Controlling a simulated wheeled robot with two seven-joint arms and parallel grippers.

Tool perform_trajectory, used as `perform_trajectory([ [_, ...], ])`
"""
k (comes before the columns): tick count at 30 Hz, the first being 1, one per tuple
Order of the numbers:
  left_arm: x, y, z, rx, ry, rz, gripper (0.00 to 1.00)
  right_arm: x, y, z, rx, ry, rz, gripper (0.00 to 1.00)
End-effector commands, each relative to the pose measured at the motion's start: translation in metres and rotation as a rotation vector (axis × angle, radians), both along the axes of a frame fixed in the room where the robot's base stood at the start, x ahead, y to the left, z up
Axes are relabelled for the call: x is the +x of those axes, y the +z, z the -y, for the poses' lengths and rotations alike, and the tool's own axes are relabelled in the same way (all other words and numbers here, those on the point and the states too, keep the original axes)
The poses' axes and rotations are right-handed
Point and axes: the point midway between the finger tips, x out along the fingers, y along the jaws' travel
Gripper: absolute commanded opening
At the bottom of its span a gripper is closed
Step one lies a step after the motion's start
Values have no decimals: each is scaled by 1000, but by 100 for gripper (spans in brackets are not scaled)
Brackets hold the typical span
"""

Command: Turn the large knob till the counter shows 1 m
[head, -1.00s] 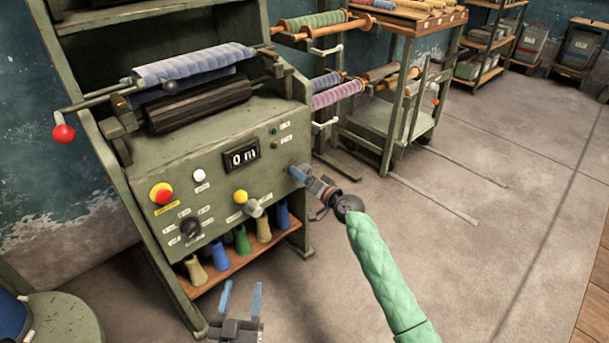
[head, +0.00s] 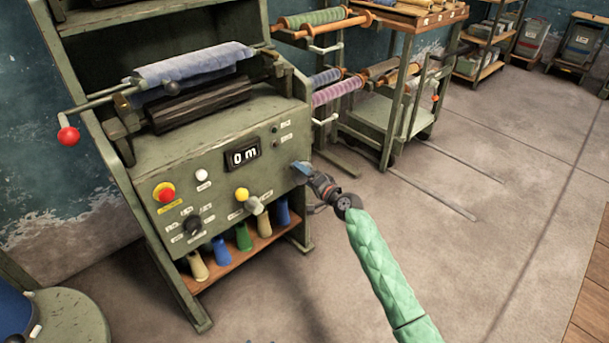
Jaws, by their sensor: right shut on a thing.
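The counter (head: 241,154) on the green machine's front panel (head: 200,160) reads 0 m. My right gripper (head: 300,171) is at the right end of the panel. It is shut on what looks like the large knob, which its fingers largely hide. A smaller black knob (head: 193,226) with labels around it is at the panel's lower left. A grey lever-like knob (head: 255,205) is lower middle, beside a yellow button (head: 242,194). My left gripper is out of view.
A red-and-yellow button (head: 164,192) and a white button (head: 202,175) are on the panel. Several coloured cones stand on a wooden shelf (head: 222,262) below. A red-knobbed crank (head: 68,134) sticks out left. The floor at right is open.

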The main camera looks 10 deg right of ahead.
Motion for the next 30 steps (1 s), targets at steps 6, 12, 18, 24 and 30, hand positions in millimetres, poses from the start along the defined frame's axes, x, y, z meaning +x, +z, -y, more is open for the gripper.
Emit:
perform_trajectory([
  [6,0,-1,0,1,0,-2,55,0,0,1,1,-1,-1,51],
  [12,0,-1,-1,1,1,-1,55,0,0,1,0,-1,0,90],
  [18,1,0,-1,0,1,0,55,0,0,1,0,-1,0,96],
  [24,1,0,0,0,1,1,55,-4,-1,3,-1,-1,0,96],
  [30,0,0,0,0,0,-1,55,-27,-1,16,-3,-1,-1,96],
])
